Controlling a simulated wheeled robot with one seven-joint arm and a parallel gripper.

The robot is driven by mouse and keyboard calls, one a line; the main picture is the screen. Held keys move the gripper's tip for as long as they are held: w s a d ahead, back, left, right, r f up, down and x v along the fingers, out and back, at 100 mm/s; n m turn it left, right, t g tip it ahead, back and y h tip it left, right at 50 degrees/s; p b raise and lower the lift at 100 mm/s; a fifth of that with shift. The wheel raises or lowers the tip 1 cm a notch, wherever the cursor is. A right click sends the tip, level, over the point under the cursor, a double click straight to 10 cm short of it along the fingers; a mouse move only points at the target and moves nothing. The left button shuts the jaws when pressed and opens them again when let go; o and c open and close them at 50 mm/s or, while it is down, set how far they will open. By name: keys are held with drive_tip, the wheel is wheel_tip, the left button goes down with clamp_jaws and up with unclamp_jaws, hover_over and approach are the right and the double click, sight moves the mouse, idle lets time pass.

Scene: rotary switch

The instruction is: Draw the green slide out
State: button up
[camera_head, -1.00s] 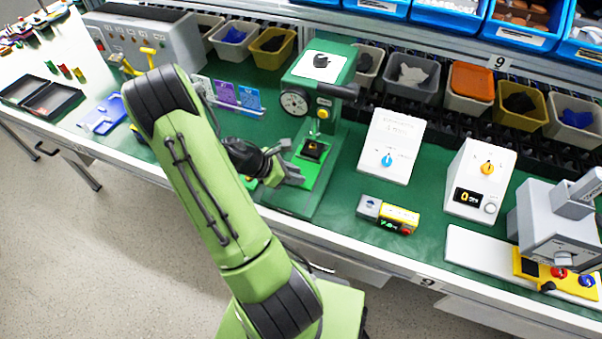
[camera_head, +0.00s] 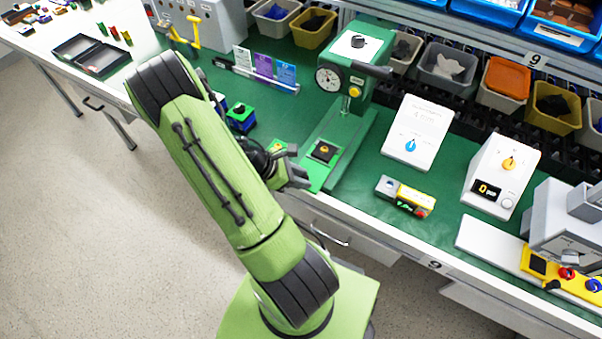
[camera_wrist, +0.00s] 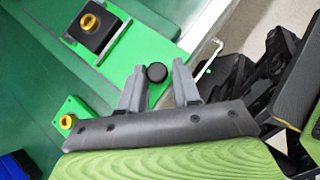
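The green slide (camera_head: 318,177) is a bright green plate. It carries a black block with a yellow knob (camera_head: 323,151) and juts forward from the dark green base of the gauge stand. In the wrist view the slide (camera_wrist: 150,38) runs up to a round black knob (camera_wrist: 156,73) at its front end.
The gauge stand (camera_head: 330,78) rises behind the slide. A small bright green piece with a yellow knob (camera_wrist: 67,122) is beside my gripper. A blue and green block (camera_head: 240,117) stands to the left. A yellow-grey device (camera_head: 405,196) is to the right, near the table's front edge.

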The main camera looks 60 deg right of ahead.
drive_tip(key=o, duration=0.3)
drive_tip(key=p+v, duration=0.4)
drive_tip(key=v, duration=1.2)
drive_tip(key=shift+s+a, duration=0.1)
